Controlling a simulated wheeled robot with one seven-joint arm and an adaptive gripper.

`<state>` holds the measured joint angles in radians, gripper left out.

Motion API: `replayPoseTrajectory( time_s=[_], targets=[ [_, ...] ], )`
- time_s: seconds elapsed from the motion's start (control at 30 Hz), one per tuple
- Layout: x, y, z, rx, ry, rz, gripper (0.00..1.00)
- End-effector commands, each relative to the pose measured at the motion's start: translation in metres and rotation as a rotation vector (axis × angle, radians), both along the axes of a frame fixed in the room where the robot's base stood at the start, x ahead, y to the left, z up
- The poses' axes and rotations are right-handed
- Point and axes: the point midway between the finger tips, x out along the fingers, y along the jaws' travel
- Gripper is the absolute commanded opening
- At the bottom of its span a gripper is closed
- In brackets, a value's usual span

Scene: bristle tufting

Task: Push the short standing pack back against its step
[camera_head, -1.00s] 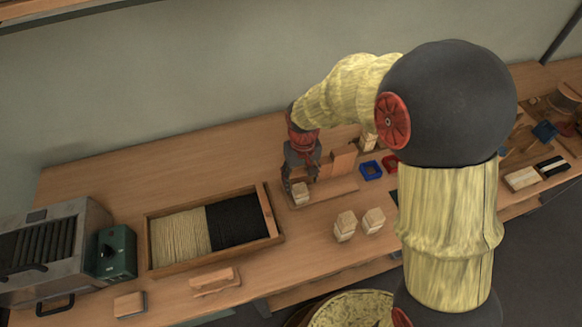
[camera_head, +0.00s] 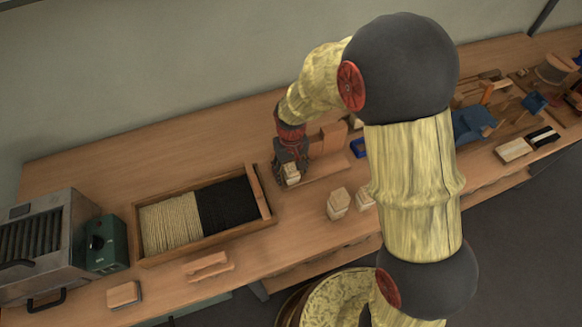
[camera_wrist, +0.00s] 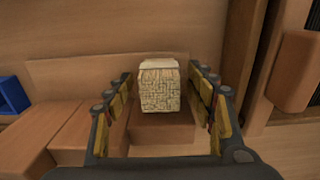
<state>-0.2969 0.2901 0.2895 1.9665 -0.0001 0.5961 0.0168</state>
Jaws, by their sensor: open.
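The short pack (camera_wrist: 160,88) stands upright in the wrist view, with a pale top and a cracked-looking, cream front face. It is on a wooden base and in front of a low wooden step (camera_wrist: 75,78). Whether its back touches the step is hidden. My gripper (camera_wrist: 161,98) is open, with yellow-padded fingers on either side of the pack. A small gap shows on both sides. In the head view my gripper (camera_head: 292,172) comes down over the pack (camera_head: 292,180) at the left end of the wooden fixture (camera_head: 318,168).
A wooden tray (camera_head: 262,196) of pale and black bristles lies just left of the fixture. Two more pale packs (camera_head: 338,203) (camera_head: 364,198) stand in front. A blue holder (camera_head: 358,148) sits to the right. The bench behind the tray is clear.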

Motion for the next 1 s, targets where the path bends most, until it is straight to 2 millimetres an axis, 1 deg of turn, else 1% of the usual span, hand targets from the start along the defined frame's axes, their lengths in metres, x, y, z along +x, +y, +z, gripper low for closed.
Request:
replayPoseTrajectory(
  time_s=[0.1,0.37,0.4,1.0],
  targets=[
    [0.0002,0.0001,-0.005,0.0,-0.001,0.0,0.55],
    [0.0002,0.0001,-0.0052,0.0,-0.001,0.0,0.55],
    [0.0002,0.0001,-0.0052,0.0,-0.001,0.0,0.54],
    [0.0002,0.0001,-0.0051,0.0,-0.001,0.0,0.2]
  ],
)
